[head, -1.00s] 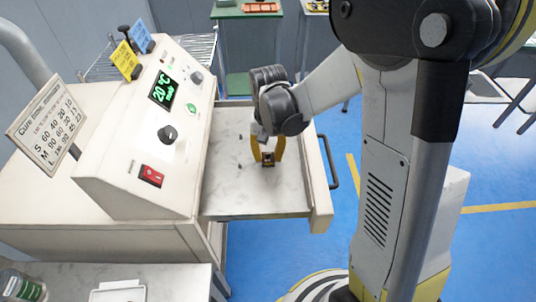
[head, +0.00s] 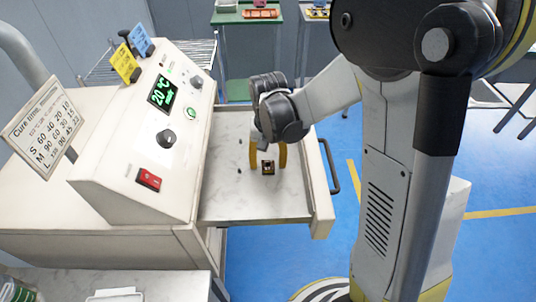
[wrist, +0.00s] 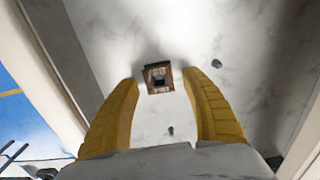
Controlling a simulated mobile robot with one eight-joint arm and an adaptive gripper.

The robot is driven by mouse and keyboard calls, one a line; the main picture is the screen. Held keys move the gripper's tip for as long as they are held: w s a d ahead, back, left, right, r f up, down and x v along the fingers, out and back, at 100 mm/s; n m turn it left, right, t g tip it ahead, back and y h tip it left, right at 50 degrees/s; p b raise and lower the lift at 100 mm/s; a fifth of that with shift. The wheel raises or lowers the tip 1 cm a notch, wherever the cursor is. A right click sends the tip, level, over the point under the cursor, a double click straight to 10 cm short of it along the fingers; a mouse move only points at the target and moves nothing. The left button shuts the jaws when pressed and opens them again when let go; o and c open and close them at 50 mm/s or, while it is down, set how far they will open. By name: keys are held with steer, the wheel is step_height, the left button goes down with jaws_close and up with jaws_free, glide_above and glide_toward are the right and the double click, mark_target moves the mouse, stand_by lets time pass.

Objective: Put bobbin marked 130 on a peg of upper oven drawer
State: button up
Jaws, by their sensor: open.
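The small dark and copper bobbin (head: 268,168) stands in the open oven drawer (head: 225,207). In the wrist view the bobbin (wrist: 159,77) shows a square dark centre hole and a pale label too small to read. My gripper (head: 268,165) is open, its yellow fingers pointing down into the drawer just behind the bobbin. In the wrist view the fingers (wrist: 160,90) stand to either side and touch nothing. Small dark pegs (wrist: 217,63) show on the drawer floor, and another peg (head: 239,170) lies left of the bobbin. Whether a peg is under the bobbin is hidden.
The oven's control panel (head: 150,130) rises left of the drawer, with a green display (head: 163,94) and a red switch (head: 149,180). A cure time sign (head: 45,128) stands at the left. The drawer handle (head: 331,168) juts out right. A green table (head: 245,45) stands behind.

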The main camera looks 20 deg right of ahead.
step_height(320, 180, up, 12)
steer(key=shift+f, duration=0.2)
